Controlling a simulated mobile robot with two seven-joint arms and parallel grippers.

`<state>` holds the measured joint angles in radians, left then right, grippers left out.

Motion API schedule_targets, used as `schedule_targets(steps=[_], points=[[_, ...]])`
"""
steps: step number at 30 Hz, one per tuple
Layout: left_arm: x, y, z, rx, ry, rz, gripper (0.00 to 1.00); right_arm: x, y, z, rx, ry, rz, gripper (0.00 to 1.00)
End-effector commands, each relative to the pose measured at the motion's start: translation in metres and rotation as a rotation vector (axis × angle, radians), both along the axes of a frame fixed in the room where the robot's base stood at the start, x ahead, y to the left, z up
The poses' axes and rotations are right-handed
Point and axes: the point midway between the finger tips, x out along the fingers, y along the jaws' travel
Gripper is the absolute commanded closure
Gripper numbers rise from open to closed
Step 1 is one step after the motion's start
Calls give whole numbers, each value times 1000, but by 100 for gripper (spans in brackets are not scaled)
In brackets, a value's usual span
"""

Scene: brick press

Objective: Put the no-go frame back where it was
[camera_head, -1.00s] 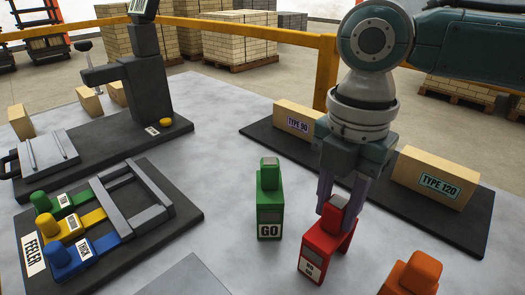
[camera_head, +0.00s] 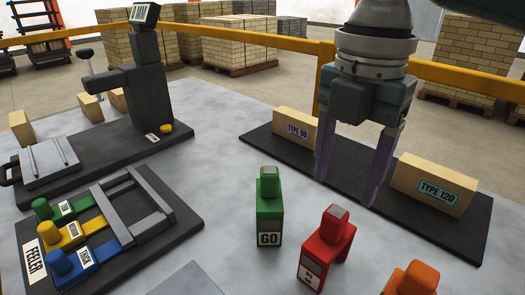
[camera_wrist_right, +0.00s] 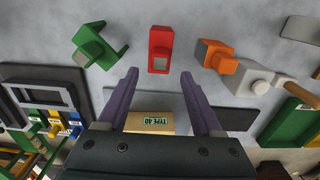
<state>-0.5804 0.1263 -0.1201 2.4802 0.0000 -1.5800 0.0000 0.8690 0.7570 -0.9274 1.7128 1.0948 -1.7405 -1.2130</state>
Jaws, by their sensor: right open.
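The red no-go frame (camera_head: 327,250) stands upright on the grey table, to the right of the green GO frame (camera_head: 270,207). Its front label is small and only partly legible. My left gripper is not in view.
A dark mat (camera_head: 265,135) behind carries the TYPE 90 brick (camera_head: 295,128) and the TYPE 120 brick (camera_head: 435,184). An orange object (camera_head: 411,279) stands at the front right. The feeler board (camera_head: 180,215) and the press (camera_head: 150,100) are at left.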

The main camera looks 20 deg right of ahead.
Motion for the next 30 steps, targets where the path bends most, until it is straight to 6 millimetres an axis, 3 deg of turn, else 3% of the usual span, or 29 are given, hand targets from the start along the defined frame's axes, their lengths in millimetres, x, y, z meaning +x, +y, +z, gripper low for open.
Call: schedule_targets(steps=[3, 9, 12, 16, 21, 23, 26, 30], points=[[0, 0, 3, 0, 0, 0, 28, 1, 0, 25, 0, -4, 2, 33], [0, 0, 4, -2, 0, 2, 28, 0, 1, 45, 2, -1, -1, 33], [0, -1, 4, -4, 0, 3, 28, -5, 12, 37, 15, -6, -21, 33], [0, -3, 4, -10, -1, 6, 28, -21, 47, 4, 81, -34, -127, 33], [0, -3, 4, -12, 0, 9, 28, -55, 97, -34, 247, -81, -472, 33], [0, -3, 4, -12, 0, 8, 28, -68, 106, -42, 301, -88, -638, 33], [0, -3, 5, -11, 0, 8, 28, -89, 106, -53, 365, -98, -946, 33], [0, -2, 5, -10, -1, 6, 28, -120, 81, -64, 373, -125, -1366, 33]])
